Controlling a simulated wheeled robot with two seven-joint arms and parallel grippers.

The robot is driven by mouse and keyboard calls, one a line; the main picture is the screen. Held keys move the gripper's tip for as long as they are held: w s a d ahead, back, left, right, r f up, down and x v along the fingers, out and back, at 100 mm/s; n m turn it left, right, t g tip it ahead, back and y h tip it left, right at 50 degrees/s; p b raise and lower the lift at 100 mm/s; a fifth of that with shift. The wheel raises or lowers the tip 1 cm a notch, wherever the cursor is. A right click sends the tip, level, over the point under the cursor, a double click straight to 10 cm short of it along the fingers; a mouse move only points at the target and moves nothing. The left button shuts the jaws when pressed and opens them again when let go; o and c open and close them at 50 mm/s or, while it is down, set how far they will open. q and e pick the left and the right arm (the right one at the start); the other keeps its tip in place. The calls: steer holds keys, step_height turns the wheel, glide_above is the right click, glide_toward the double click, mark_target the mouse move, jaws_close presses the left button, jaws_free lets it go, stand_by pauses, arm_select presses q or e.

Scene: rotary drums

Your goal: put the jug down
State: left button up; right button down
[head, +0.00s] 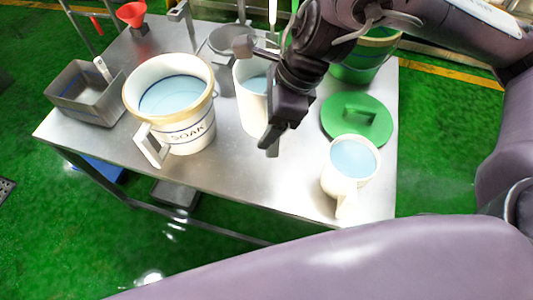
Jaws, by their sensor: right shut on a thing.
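A white jug (247,105) with pale blue liquid in it is near the middle of the metal table, partly hidden behind my right gripper. My right gripper (271,142) points down at the jug's near right side and is shut on the jug, apparently at its handle, which is mostly hidden. The jug looks upright; I cannot tell whether its base touches the table. My left gripper is not in view.
A large white SOAK bucket (190,140) of blue liquid stands left of the jug. Another white jug (341,190) stands at the front right. A green lid (340,127) lies behind it, near a green bucket (358,70). A metal tray (100,108) is at left. Bare table (265,180) lies in front.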

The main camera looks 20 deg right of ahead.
step_height(320, 180, down, 20)
steer(key=p, duration=0.2)
steer(key=shift+r+p, duration=0.15)
steer(key=shift+p, duration=0.15)
stand_by(0.3)
steer(key=shift+c, duration=1.2)
jaws_free()
steer(key=b+v, duration=0.1)
steer(key=v, duration=1.1)
steer(key=shift+b, duration=0.4)
